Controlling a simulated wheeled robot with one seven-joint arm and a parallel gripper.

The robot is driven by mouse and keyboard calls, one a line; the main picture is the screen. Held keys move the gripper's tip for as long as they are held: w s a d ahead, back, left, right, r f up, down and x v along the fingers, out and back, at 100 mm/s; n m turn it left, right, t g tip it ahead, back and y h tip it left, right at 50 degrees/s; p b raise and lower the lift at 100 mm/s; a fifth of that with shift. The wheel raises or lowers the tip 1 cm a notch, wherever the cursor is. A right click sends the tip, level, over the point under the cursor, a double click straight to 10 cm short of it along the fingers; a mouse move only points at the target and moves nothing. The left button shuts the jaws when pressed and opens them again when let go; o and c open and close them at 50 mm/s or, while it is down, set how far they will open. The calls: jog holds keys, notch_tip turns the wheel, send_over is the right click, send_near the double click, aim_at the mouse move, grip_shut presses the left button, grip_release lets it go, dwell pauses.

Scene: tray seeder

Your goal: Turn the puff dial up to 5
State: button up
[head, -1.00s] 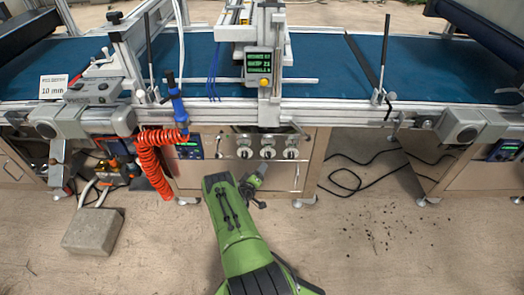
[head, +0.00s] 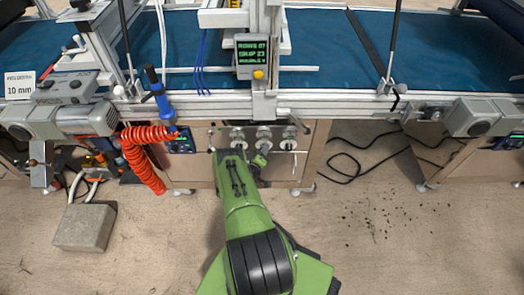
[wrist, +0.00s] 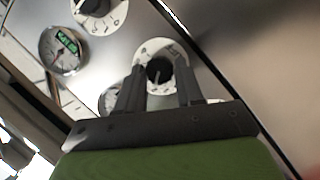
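The front panel (head: 309,165) carries a row of white dials below the belt; the middle one (head: 264,134) shows just above my gripper (head: 260,162). In the wrist view, a round white dial plate with a black knob (wrist: 159,71) lies ahead, between the two dark fingers of my gripper (wrist: 160,77). The fingers are apart, one on each side of the knob in the picture; contact cannot be told. Another white dial (wrist: 99,14) is at the top. The dial lettering is too small to read, so I cannot tell which is the puff dial.
A round gauge (wrist: 63,50) with a green readout sits left of the knob. A green-text display (head: 252,52) stands above the belt (head: 345,60). A coiled orange hose (head: 143,160) hangs left of the panel. A concrete block (head: 86,227) lies on the floor; cables lie right.

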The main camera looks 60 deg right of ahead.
jog(key=c, duration=0.6)
jog(key=shift+o, duration=0.2)
jog(key=shift+r, duration=0.1)
jog(key=m+t+y+p, duration=0.1)
jog(key=m+t, duration=0.1)
jog(key=m, duration=0.2)
jog(key=m+t+y+p, duration=0.2)
jog(key=m, duration=0.2)
jog(key=s+m+t+y+p, duration=0.1)
jog(key=m+t+p, duration=0.1)
jog(key=m, duration=0.2)
jog(key=shift+s+d+t, duration=0.1)
jog(key=shift+d+t, duration=0.2)
jog(key=shift+t, duration=0.1)
dwell(0.5)
